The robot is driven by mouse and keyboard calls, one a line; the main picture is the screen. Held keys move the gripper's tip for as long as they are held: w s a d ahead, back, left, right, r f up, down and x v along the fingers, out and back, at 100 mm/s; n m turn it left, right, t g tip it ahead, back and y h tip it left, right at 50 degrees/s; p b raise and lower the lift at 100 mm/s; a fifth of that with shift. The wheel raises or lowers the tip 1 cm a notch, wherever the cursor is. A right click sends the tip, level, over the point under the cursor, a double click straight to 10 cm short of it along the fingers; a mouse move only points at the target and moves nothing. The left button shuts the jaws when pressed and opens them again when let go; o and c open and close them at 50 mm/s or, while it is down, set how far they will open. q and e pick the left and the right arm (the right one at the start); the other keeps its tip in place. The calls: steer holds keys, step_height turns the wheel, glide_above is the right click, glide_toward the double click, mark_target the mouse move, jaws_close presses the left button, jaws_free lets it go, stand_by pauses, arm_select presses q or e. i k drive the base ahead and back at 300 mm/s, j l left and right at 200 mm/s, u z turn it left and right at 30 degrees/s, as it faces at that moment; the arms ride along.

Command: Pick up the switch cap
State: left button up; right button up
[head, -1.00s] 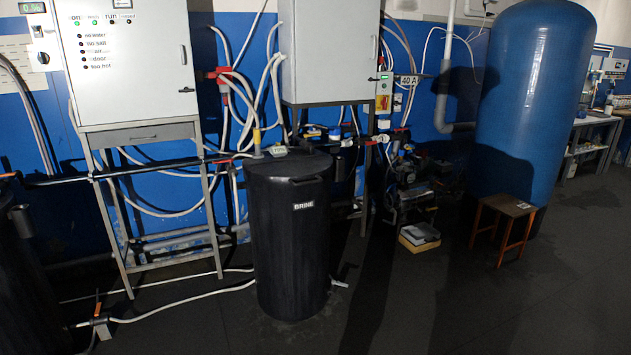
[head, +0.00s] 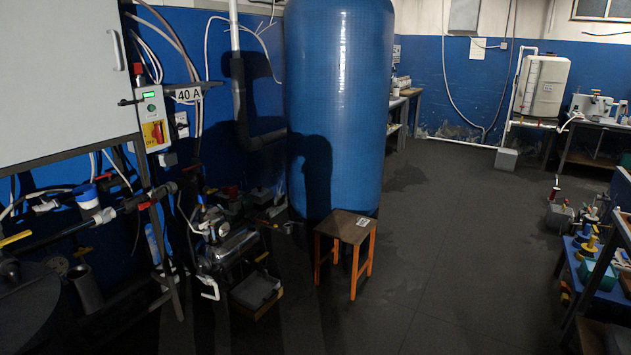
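I cannot make out a loose switch cap for certain. A small pale item (head: 363,222) lies on top of the wooden stool (head: 342,229), too small to identify. Neither of my grippers is in view.
A large blue tank (head: 338,100) stands behind the stool. Pumps and pipes (head: 228,245) and a grey open box (head: 256,290) crowd the floor left of it. A shelf of parts (head: 590,265) stands at the right. The middle floor (head: 450,240) is clear.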

mark_target(260, 195)
steer(key=i+l, duration=0.1)
steer(key=i, duration=0.4)
steer(key=i+l+u, duration=0.15)
steer(key=i, duration=0.35)
steer(key=i+l, duration=0.1)
steer(key=i, duration=0.35)
steer(key=i+l+u, duration=0.15)
steer(key=i, duration=0.35)
